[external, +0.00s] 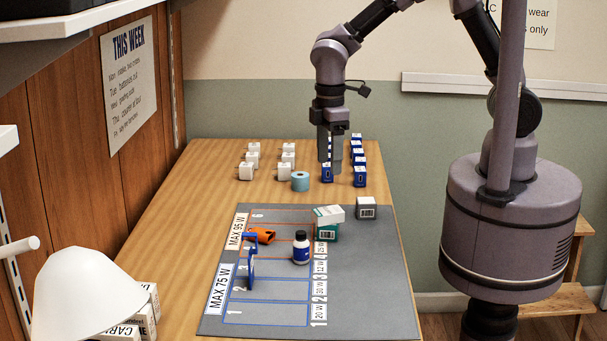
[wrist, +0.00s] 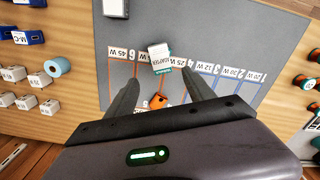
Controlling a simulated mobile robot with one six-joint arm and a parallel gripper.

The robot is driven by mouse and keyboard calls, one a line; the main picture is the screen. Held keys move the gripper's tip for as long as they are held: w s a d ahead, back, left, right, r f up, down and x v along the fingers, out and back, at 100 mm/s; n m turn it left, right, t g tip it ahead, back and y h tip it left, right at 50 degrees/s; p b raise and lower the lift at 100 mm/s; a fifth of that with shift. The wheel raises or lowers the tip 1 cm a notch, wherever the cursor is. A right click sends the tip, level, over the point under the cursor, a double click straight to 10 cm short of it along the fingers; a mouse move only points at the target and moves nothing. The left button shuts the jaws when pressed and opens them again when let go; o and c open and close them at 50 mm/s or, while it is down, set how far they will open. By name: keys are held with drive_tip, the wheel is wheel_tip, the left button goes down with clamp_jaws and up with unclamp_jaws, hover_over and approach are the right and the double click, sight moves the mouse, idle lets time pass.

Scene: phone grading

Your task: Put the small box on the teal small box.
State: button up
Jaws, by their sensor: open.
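A white small box (external: 329,214) rests on top of the teal small box (external: 326,233) near the right side of the grey mat's label rows, turned a little relative to it. In the wrist view the white box (wrist: 159,50) hides most of the teal box (wrist: 162,70). A grey small box with a white label (external: 366,208) stands apart to their right and also shows at the top of the wrist view (wrist: 115,7). My gripper (external: 330,165) is open and empty, fingers down, behind the boxes and above the table. Its spread fingers (wrist: 160,81) frame the lower part of the wrist view.
The mat's front right is clear.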

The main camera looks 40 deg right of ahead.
drive_tip(key=w+d+r+m+t+y, duration=0.1)
drive_tip(key=w+d+r+m, duration=0.1)
drive_tip(key=d+r+m, duration=0.5)
drive_tip(key=s+d+r+m+t, duration=0.1)
drive_tip(key=s+d+r+m, duration=0.2)
drive_tip(key=d, duration=0.3)
drive_tip(key=s+d+r+m+t, duration=0.2)
drive_tip(key=s+d+m, duration=0.2)
drive_tip(key=d, duration=0.2)
drive_tip(key=s+d+r+m+t+y, duration=0.1)
drive_tip(key=s+d+r+m, duration=0.2)
drive_tip(key=d, duration=0.4)
drive_tip(key=shift+s+r+m+t, duration=0.2)
drive_tip(key=shift+r+m+t, duration=0.2)
drive_tip(key=shift+m, duration=0.1)
